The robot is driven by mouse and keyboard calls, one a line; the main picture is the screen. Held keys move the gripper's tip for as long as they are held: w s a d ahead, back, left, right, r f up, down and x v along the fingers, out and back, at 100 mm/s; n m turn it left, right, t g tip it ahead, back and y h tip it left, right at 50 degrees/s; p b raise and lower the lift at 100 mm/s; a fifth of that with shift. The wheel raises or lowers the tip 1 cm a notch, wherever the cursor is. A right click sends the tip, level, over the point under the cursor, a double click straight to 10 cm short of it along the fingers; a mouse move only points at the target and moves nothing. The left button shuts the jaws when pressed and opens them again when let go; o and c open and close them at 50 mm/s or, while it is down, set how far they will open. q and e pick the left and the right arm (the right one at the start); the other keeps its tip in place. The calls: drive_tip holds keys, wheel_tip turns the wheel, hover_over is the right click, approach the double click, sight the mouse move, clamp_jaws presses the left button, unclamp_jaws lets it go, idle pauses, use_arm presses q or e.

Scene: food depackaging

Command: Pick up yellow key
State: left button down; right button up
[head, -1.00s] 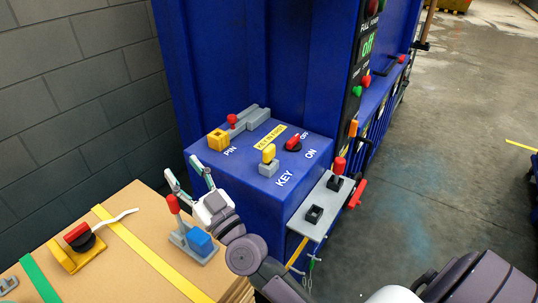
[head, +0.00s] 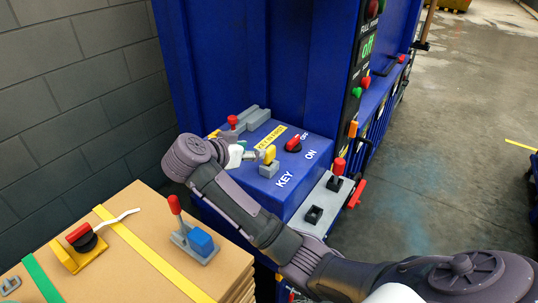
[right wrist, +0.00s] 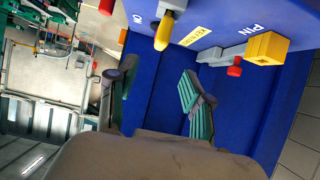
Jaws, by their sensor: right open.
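The yellow key (head: 270,154) stands upright in a grey holder (head: 268,169) on top of the blue box, by the KEY label. It also shows in the right wrist view (right wrist: 163,33), near the top, beyond the fingers and not between them. My right gripper (head: 246,153) is just left of the key in the head view, partly hidden behind its own wrist. In the right wrist view its two fingers (right wrist: 158,84) are spread with nothing between them. Whether a finger touches the key cannot be told. My left gripper is not in view.
On the blue box (head: 286,201) are a red ON/OFF switch (head: 294,143), a red knob (head: 232,121) and the yellow PIN block (right wrist: 267,48). A grey shelf (head: 312,200) with a red-handled lever sits to the right. A cardboard-coloured stack (head: 152,245) with other fixtures stands at the front left.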

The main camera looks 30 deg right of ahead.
sight(268, 149)
drive_tip(key=p+x, duration=0.1)
drive_tip(key=x, duration=0.4)
drive_tip(key=shift+d, duration=0.15)
drive_tip(key=p+x, duration=0.2)
drive_tip(key=x, duration=0.3)
drive_tip(key=shift+s+f, duration=0.1)
drive_tip(key=shift+f, duration=0.05)
drive_tip(key=shift+d+f, duration=0.1)
drive_tip(key=shift+f, duration=0.15)
drive_tip(key=c, duration=0.4)
clamp_jaws()
